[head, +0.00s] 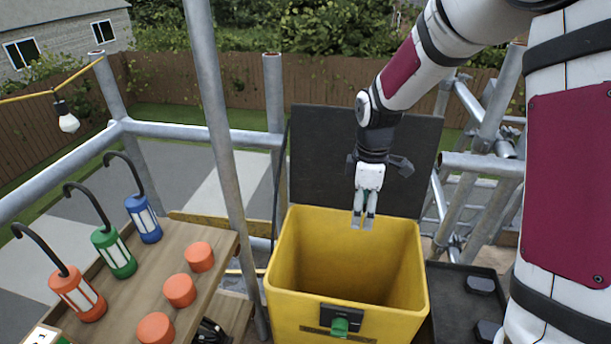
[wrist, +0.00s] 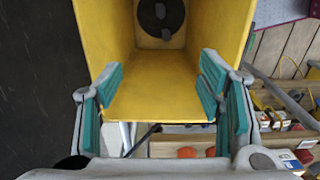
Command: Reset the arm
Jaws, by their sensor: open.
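My gripper (head: 362,222) hangs fingers down over the back part of the open yellow bin (head: 345,262) in the head view. Its fingers are apart with nothing between them. In the wrist view, the two teal-padded fingers (wrist: 162,88) are spread wide, with the yellow bin (wrist: 158,103) beyond them. A dark round thing with greyish pieces (wrist: 160,18) shows deep in the bin; I cannot tell what it is. My arm reaches in from the upper right.
The bin's dark lid (head: 310,150) stands up behind it. At left, a wooden table (head: 135,290) holds orange, green and blue lanterns and 3 orange round pieces. A scaffold pole (head: 215,120) rises between. A black tray (head: 455,305) with dark pieces lies right of the bin.

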